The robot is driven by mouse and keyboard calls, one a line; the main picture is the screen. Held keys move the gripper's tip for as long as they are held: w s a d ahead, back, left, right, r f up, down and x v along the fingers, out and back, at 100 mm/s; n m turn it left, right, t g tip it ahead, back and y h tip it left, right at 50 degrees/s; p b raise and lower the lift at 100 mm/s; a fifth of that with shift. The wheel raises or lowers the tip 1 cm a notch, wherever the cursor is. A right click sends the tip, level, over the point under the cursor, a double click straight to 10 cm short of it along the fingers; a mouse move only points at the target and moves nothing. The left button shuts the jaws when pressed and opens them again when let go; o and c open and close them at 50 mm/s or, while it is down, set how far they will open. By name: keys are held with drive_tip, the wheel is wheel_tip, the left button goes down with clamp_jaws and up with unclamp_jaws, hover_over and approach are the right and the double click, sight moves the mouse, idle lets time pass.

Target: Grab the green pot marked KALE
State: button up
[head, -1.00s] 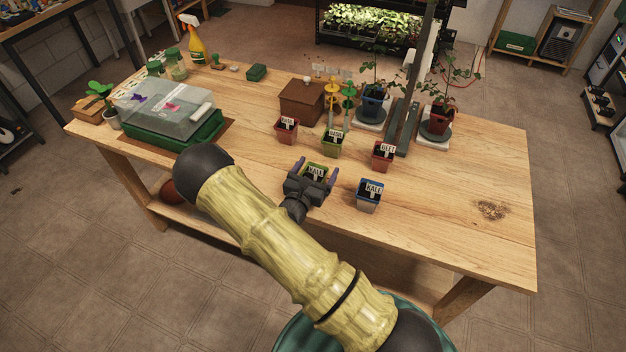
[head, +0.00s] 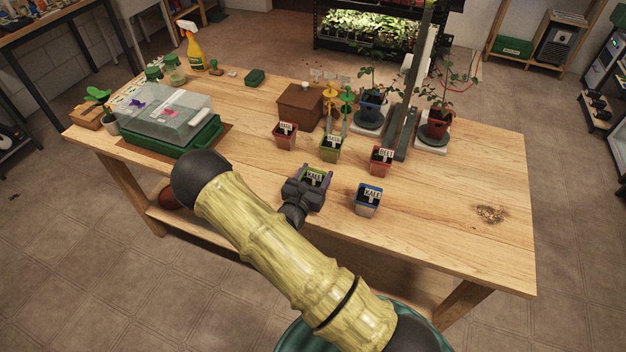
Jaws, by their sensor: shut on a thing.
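The green pot marked KALE (head: 325,173) stands near the front middle of the table in the head view, with a white label in it. My gripper (head: 315,182) is shut on this pot, with its purple-tipped fingers at the pot's sides. The gripper body hides the near and lower part of the pot, so I cannot tell whether its base touches the table. A blue pot marked KALE (head: 366,205) stands a little to the right, apart from my gripper.
Behind stand a red pot (head: 286,138), another green pot (head: 330,153) and a red pot marked BEET (head: 380,166). A lidded green tray (head: 172,150) is at the left. A brown box (head: 300,108) and staked plants stand further back. The table's right part is mostly clear.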

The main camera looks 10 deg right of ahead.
sight(315, 175)
wheel_tip(315, 175, up, 10)
drive_tip(key=shift+f, duration=0.1)
idle(0.4)
idle(0.5)
